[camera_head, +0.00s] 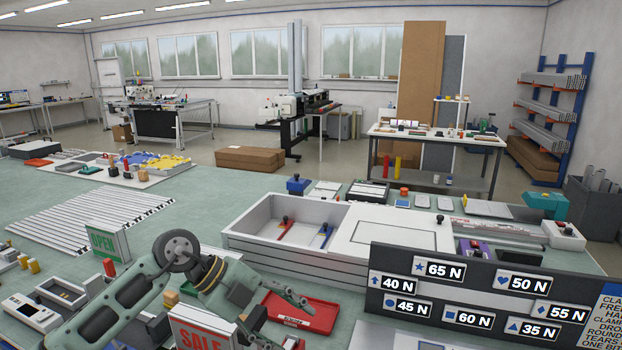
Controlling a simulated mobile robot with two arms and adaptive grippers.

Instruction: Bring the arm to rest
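My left arm comes in from the lower left, bent at a dark round joint. Its grey-green gripper (296,320) reaches right, over the front of the bench. One finger shows clearly, pointing right above a red tray (318,310); the other shows only partly, lower down behind the SALE sign. The fingers look spread apart, with nothing seen between them. My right arm and gripper are not in view.
A red-lettered SALE sign (198,332) stands close in front of the gripper. A green OPEN sign (106,242) is behind the arm. A light open box (250,238) lies beyond, and a dark board with force labels (480,305) stands at right.

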